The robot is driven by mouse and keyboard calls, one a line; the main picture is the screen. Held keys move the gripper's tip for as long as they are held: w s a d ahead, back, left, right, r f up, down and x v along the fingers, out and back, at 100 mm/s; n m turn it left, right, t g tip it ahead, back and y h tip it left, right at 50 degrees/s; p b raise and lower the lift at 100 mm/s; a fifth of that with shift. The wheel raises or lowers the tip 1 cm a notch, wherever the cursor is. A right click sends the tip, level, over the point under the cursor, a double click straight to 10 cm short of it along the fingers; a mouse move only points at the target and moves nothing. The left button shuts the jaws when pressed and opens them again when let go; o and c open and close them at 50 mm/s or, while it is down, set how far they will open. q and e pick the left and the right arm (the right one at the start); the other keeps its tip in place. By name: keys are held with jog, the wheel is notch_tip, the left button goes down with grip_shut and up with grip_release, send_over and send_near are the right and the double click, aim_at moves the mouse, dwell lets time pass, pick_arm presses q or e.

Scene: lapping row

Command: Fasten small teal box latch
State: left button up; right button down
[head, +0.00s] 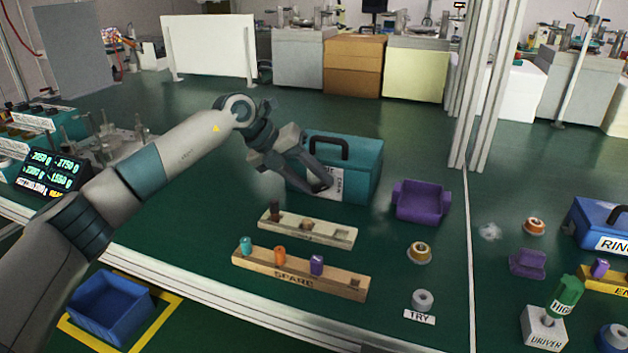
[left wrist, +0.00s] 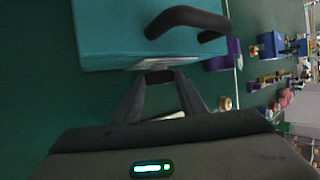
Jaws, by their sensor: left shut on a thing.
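The small teal box (head: 362,170) stands on the green bench with its lid down and a black handle (head: 330,143) on top. A white label (head: 336,186) on its front is partly covered by my left gripper (head: 326,187). My left gripper is at the box's front face, its fingers shut on a small dark part that I take to be the latch. In the left wrist view the teal box (left wrist: 105,35) fills the top, and the dark latch (left wrist: 160,76) shows between the fingertips. Whether the latch is fully closed cannot be told. My right gripper is out of view.
A purple holder (head: 421,202) stands right of the box. A pale block (head: 330,232) and the wooden SPARE block (head: 300,275) with coloured pegs lie in front. A blue bin (head: 110,305) is at lower left. Open green bench surface lies behind the box.

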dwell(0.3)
pick_arm(q)
jog(key=o, duration=1.1)
jog(key=shift+c, duration=0.2)
jog(key=shift+a+r, duration=0.1)
jog(key=p+v, duration=0.1)
jog(key=v, duration=1.6)
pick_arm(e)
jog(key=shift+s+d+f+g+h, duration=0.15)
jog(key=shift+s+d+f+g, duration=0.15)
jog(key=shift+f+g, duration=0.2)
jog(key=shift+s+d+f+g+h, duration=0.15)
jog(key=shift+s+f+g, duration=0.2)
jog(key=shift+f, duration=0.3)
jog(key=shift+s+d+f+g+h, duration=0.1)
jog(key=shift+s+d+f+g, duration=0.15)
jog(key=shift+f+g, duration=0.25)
pick_arm(q)
jog(key=shift+a, duration=0.1)
